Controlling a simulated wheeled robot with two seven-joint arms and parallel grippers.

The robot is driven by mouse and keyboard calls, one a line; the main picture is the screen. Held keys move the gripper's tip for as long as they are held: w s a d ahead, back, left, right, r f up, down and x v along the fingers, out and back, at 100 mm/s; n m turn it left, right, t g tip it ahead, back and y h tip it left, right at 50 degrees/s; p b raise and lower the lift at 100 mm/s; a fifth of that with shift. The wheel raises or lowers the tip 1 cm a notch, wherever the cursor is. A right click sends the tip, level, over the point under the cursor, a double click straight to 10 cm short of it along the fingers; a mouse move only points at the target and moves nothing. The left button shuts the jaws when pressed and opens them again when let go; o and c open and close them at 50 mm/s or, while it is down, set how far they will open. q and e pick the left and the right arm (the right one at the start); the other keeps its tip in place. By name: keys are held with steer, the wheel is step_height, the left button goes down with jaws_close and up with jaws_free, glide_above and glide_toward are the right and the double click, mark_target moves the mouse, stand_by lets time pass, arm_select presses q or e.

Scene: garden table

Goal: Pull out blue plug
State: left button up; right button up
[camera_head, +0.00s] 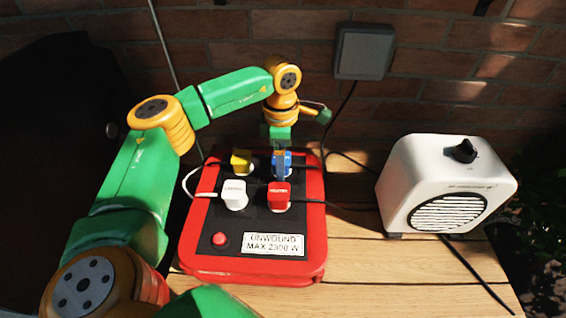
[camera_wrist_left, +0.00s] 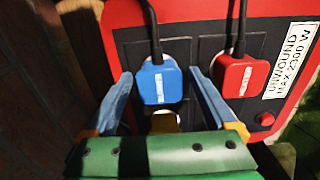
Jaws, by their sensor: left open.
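The blue plug (camera_head: 283,163) sits in the back right socket of a red and black power box (camera_head: 312,235). In the left wrist view the blue plug (camera_wrist_left: 160,84) lies between the two fingers of my left gripper (camera_wrist_left: 160,85), with a gap visible on each side. My left gripper (camera_head: 280,152) is above the blue plug in the head view, pointing down, and is open. Its fingers partly hide the plug there. My right gripper is not in view.
A yellow plug (camera_head: 241,162), a white plug (camera_head: 234,194) and a red plug (camera_head: 279,196) sit close around it. A white heater (camera_head: 446,188) stands to the right on the wooden table (camera_head: 365,262). A brick wall with a grey box (camera_head: 364,52) is behind.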

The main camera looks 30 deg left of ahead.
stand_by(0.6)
arm_select(q)
jaws_close()
stand_by(0.3)
steer(key=shift+r+p, duration=0.1)
steer(key=shift+p, duration=0.2)
steer(key=shift+r+p, duration=2.75)
steer(key=shift+r, duration=0.1)
